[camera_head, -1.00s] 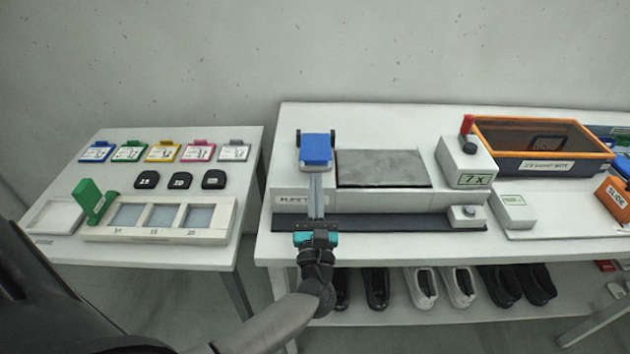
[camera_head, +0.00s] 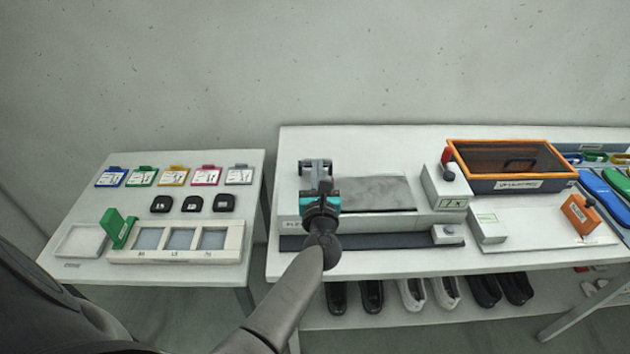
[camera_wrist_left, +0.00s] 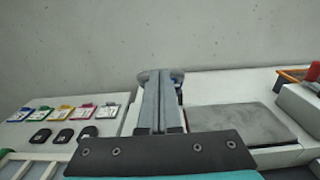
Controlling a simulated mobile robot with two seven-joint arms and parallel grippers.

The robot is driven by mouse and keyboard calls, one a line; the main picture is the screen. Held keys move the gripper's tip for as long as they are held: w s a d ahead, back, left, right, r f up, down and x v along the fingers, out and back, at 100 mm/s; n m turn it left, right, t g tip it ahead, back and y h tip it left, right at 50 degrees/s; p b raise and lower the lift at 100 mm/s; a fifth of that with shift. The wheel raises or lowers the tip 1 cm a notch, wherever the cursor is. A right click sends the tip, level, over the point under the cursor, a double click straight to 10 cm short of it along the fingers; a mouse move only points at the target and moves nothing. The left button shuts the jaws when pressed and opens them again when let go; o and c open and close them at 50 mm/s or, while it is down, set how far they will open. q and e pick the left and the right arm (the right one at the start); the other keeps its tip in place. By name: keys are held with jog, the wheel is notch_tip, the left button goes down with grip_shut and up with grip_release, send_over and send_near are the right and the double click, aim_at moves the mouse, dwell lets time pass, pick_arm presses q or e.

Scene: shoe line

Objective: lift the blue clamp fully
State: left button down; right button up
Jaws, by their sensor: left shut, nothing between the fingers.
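The blue clamp's mount shows as grey posts (camera_head: 304,168) at the left end of the long white fixture in the head view. My left gripper (camera_head: 317,172) is right in front of it, and the clamp's broad blue face does not show. In the left wrist view my left gripper's fingers (camera_wrist_left: 159,100) are closed together with nothing between them. Rounded grey ends and a small dark blue patch (camera_wrist_left: 179,96) show just behind the fingertips. I cannot tell how far the clamp is raised or whether the fingers touch it. My right gripper is not in view.
Right of the clamp are a grey pad (camera_head: 376,193), a white box with a red-topped lever (camera_head: 446,182) and an orange-rimmed bin (camera_head: 512,181). A left table (camera_head: 90,262) holds coloured cards, black pieces and a green flap. Shoes stand on the shelf below.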

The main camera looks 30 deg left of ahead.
pick_arm(q)
jog(key=w+a+r, duration=0.1)
jog(key=w+r, duration=0.1)
jog(key=w+a+r, duration=0.2)
jog(key=w+r, duration=0.1)
jog(key=shift+w+a+r+p, duration=0.2)
jog(key=shift+w+r+p, duration=0.1)
jog(key=shift+w+p, duration=0.1)
jog(key=shift+w+a, duration=0.15)
jog(key=shift+w, duration=0.1)
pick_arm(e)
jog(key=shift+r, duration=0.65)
pick_arm(q)
jog(key=shift+s, duration=0.1)
